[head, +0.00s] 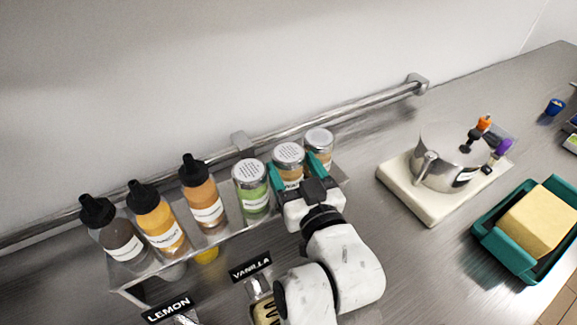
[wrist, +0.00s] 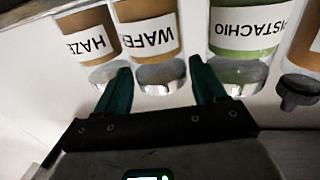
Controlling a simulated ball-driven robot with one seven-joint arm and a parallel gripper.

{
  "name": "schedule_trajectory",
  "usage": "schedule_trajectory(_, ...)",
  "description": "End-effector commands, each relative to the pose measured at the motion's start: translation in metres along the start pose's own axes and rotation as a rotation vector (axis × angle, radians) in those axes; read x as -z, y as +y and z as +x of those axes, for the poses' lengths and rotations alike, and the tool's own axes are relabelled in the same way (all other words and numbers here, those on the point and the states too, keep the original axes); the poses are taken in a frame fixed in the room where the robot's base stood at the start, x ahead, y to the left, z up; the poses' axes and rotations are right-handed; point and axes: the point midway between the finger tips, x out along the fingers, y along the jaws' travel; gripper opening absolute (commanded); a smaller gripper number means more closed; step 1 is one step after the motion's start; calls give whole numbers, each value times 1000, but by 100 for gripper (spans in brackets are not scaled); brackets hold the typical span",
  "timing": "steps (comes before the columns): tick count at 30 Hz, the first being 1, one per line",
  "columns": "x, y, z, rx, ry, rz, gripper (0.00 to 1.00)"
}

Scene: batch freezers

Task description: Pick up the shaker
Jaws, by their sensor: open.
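Three shakers with perforated metal lids stand on the rail shelf in the head view. The green pistachio shaker (head: 251,190) is left, the tan wafer shaker (head: 288,156) is in the middle, and the hazelnut-coloured one (head: 319,140) is right. My gripper (head: 294,168) is open, its teal fingers on either side of the wafer shaker's front. In the wrist view the wafer shaker (wrist: 150,40) shows between and beyond the fingertips (wrist: 160,64), with the "HAZE" shaker (wrist: 88,38) left and the pistachio shaker (wrist: 242,35) right. Whether the fingers touch it, I cannot tell.
Black-capped squeeze bottles (head: 205,200) stand left on the same shelf (head: 225,236). LEMON (head: 167,308) and VANILLA (head: 250,267) labels sit below. Right are a steel pot (head: 440,160) on a pale board (head: 405,190) and a teal tray (head: 490,240) with a yellow block.

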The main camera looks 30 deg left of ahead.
Motion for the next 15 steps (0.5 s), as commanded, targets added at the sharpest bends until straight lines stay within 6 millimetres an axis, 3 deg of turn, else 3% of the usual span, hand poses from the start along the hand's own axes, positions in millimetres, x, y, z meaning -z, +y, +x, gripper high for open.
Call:
schedule_trajectory(2, 0, 0, 0, 0, 0, 0, 70)
schedule_trajectory(13, 0, 0, 0, 0, 0, 0, 35)
schedule_trajectory(15, 1, 0, 0, 0, 2, 0, 33)
